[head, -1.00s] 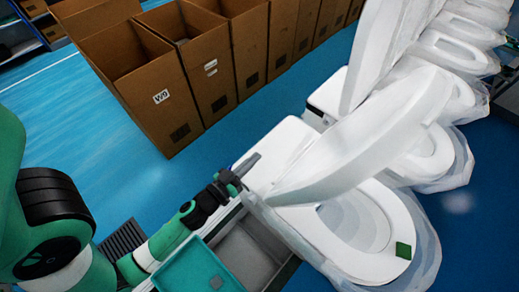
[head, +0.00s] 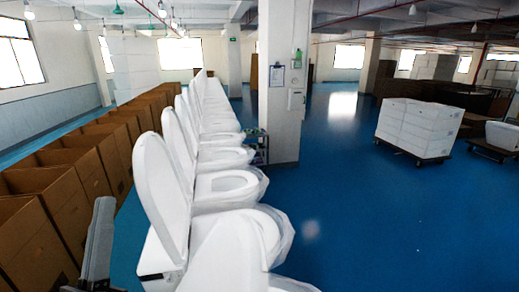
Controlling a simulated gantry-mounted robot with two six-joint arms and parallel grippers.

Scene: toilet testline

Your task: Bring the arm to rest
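My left gripper (head: 102,212) shows at the bottom left of the head view as a grey finger pointing up. It stands in front of the cardboard boxes and left of the nearest toilets. Its lower part is cut off by the frame edge, and the gap between its fingers cannot be made out. Nothing is seen held at its visible tip. My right gripper is not in view. A row of white toilets (head: 227,185) runs away from me, several with raised lids. A white lid or seat part (head: 230,255) lies low at the bottom centre.
Open cardboard boxes (head: 65,205) line the left side of the toilets. A white pillar (head: 283,90) stands right of the row. A loaded trolley (head: 418,130) is at the right. The blue floor (head: 370,220) at centre right is clear.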

